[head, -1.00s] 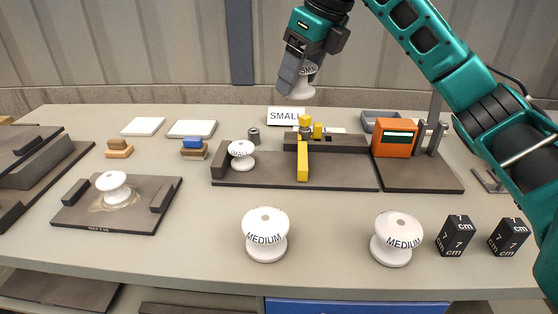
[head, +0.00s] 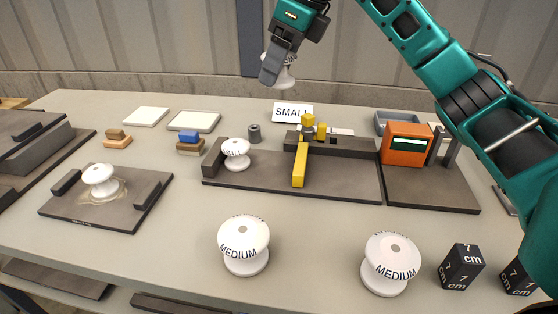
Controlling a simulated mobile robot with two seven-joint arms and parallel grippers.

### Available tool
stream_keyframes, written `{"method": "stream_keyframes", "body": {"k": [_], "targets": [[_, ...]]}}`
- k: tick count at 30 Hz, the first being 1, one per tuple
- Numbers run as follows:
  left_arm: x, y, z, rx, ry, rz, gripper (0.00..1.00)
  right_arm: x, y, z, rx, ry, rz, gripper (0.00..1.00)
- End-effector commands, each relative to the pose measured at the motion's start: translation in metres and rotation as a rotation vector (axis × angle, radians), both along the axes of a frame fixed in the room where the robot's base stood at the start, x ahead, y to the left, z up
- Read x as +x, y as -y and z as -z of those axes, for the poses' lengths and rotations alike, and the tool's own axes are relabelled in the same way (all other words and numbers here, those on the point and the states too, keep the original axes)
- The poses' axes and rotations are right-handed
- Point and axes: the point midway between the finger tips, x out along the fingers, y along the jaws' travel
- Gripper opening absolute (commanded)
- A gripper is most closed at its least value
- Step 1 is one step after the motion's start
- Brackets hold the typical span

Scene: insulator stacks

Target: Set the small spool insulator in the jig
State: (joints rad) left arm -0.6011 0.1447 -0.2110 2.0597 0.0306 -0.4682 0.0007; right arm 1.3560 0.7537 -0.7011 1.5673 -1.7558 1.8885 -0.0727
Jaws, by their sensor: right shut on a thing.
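My right gripper (head: 279,62) is high at the top middle, shut on a white small spool insulator (head: 285,78), held above the back of the table. The gripper fingers hide part of it. The jig (head: 340,180) is a long dark plate with a dark end block at left, a raised back rail and a yellow bar (head: 300,162) across it. Another white small spool (head: 236,153) stands at the jig's left end beside the end block. A white spool (head: 99,179) stands on a separate dark plate (head: 120,213) at left. My left gripper is not in view.
Two medium spools (head: 243,244) (head: 390,263) stand at the front, with black 7 cm blocks (head: 461,267) at right. A SMALL sign (head: 293,112) stands behind the jig. An orange device (head: 405,144) is right of it. White trays (head: 194,121) lie at back left.

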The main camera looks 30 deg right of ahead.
Motion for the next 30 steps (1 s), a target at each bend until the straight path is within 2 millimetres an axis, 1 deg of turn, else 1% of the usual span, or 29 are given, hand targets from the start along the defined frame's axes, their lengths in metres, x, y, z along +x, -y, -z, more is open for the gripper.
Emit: {"method": "stream_keyframes", "body": {"k": [1, 3, 7, 12, 16, 23, 30], "targets": [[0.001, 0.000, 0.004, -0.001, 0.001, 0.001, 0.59, 0.000, 0.001, 0.016, 0.000, -0.004, 0.000, 0.27], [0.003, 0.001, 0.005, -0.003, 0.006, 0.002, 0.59, -0.001, 0.000, 0.035, 0.000, -0.005, 0.000, 0.27], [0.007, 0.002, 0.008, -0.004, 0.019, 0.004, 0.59, -0.001, 0.001, 0.071, -0.001, -0.005, 0.002, 0.27], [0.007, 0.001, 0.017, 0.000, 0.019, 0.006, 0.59, -0.001, 0.000, 0.113, 0.001, -0.004, 0.001, 0.27], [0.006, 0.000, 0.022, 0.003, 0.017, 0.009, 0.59, -0.001, 0.000, 0.134, 0.000, 0.000, 0.001, 0.27], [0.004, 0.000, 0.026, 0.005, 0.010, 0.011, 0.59, 0.000, 0.000, 0.150, 0.000, 0.000, 0.002, 0.27], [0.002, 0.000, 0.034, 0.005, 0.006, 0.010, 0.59, 0.000, 0.000, 0.184, 0.000, -0.001, 0.002, 0.27]]}}
